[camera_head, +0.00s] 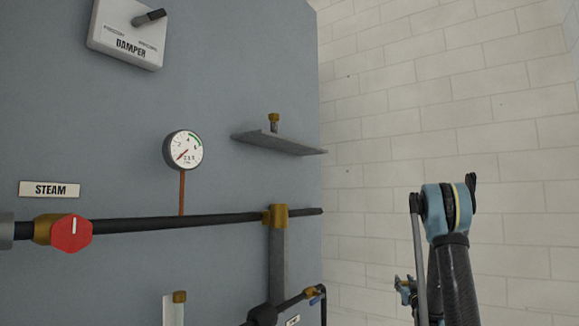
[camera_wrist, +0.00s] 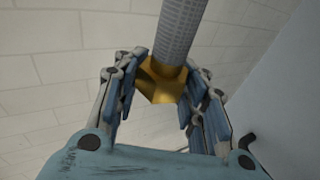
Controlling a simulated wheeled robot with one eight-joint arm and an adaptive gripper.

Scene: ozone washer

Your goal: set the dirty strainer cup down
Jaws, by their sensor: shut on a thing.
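In the wrist view the dirty strainer cup has a grey mesh tube (camera_wrist: 183,28) and a brass hex end (camera_wrist: 160,84). My gripper (camera_wrist: 166,74) is shut on its brass end, with blue-padded fingers on both sides. The mesh tube points away from the palm, towards the top of the picture. A pale block wall is behind it, and no surface shows touching the cup. In the head view, a small part of what looks like my gripper (camera_head: 405,287) shows low beside my arm; the cup cannot be made out clearly there.
A narrow grey shelf (camera_head: 280,143) on the blue-grey panel bears a small brass-topped item (camera_head: 273,122). A dark pipe (camera_head: 150,223) with a red valve knob (camera_head: 71,233) and a brass fitting (camera_head: 278,215) runs below the gauge (camera_head: 183,150). Another brass-topped piece (camera_head: 179,297) is lower down.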

